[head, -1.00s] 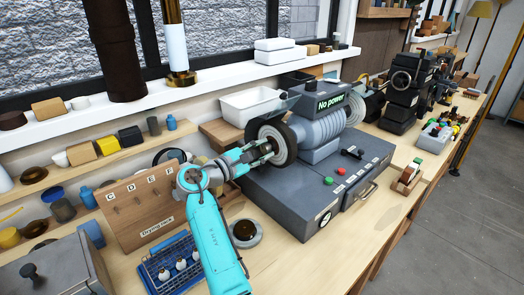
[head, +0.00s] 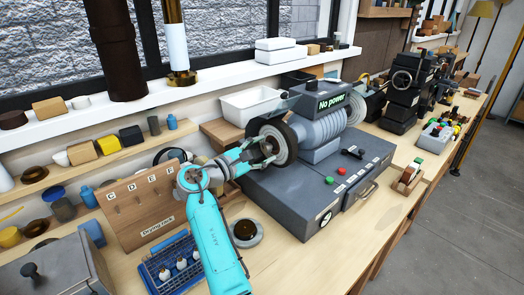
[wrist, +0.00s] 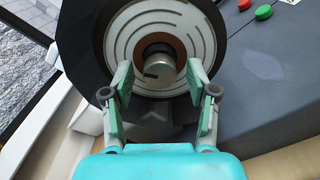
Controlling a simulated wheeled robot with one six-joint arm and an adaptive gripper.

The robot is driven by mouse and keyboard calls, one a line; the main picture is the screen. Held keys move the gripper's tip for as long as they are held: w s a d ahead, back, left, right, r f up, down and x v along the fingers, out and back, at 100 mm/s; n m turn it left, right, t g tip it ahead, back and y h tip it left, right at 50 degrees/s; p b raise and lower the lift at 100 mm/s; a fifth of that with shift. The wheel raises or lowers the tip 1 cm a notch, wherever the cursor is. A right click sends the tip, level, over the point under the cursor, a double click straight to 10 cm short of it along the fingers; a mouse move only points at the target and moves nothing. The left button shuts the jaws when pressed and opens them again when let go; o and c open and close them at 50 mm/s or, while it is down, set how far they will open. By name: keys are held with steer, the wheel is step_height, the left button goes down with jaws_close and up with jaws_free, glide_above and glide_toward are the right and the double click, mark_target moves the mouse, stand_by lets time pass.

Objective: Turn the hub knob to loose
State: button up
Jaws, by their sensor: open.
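The hub knob (wrist: 158,66) is a short metallic cylinder with a dark mark on its face. It stands at the centre of a round wheel face with pale arcs and a brown ring, inside a dark rim (head: 289,143). My gripper (wrist: 160,80) is open in the wrist view, with one green-padded finger on each side of the knob. Whether the pads touch it is not clear, but gaps seem to show. In the head view my gripper (head: 270,150) is right at the wheel face, and the knob is hidden by the fingers.
The wheel belongs to a grey machine (head: 290,190) with a "No power" display (head: 331,101), and green and red buttons. A white bin (head: 252,104) stands behind. A drying rack (head: 140,208), a blue basket (head: 172,262) and a round dish (head: 246,232) lie near my arm.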

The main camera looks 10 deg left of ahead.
steer(key=v, duration=1.2)
